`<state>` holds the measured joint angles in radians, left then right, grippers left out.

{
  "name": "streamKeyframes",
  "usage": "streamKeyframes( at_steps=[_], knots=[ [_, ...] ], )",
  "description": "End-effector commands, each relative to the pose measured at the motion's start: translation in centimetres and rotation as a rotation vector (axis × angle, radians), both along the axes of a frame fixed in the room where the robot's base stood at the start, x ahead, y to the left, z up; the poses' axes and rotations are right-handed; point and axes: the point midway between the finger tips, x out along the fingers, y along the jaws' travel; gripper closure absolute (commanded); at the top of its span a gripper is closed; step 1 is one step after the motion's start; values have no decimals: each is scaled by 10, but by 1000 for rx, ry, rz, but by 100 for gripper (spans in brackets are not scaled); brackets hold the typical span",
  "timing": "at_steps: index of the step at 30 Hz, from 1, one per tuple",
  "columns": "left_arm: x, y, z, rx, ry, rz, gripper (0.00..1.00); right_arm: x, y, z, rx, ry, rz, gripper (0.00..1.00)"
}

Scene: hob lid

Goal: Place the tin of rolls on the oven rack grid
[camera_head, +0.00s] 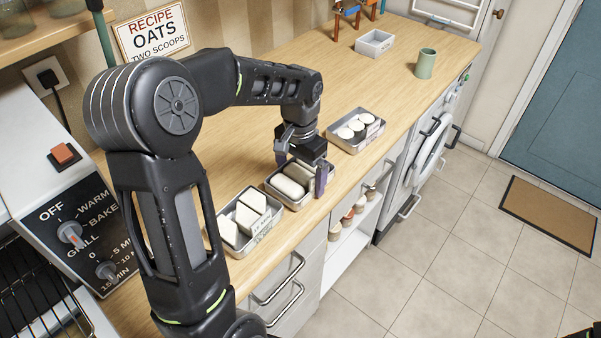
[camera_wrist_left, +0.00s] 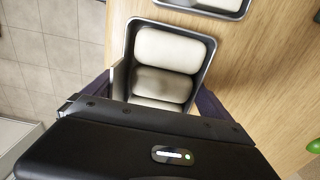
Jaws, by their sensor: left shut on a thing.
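The tin of rolls (camera_head: 295,206) is a grey metal tin with several long pale rolls, the middle one of the three tins on the wooden counter. My left gripper (camera_head: 301,179) reaches down over it and is shut on it, a finger at each side. In the left wrist view the tin (camera_wrist_left: 208,57) lies between the fingers, its near part hidden by the gripper body. I cannot tell whether it is lifted off the counter. The dark wire oven rack grid (camera_head: 36,292) shows partly at the lower left, beyond my left arm. My right gripper is out of view.
A tin of pale wedges (camera_head: 252,236) stands close to the left, and a tin of round pieces (camera_head: 347,141) to the right. The control panel (camera_head: 80,232) with knobs is above the rack. A grey box (camera_head: 375,43) and green cup (camera_head: 426,64) stand farther off.

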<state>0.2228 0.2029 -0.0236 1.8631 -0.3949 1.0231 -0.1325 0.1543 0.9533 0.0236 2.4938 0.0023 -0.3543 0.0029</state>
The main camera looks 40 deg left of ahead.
Motion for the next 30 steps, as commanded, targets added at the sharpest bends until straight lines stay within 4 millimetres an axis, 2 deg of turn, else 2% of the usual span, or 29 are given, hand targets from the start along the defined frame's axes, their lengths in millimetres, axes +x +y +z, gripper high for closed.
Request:
streamKeyframes(
  at_steps=[6,7,8,20,26,30],
  knots=[
    [0,0,-4,0,-1,0,57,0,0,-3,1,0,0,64],
    [0,0,-3,0,0,0,3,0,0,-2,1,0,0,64],
    [0,0,-3,0,0,0,1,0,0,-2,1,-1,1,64],
    [1,0,4,1,-2,0,0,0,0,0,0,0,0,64],
    [1,0,32,1,-5,0,0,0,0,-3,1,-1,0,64],
    [1,0,61,1,-6,0,0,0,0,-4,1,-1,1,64]
  ],
)
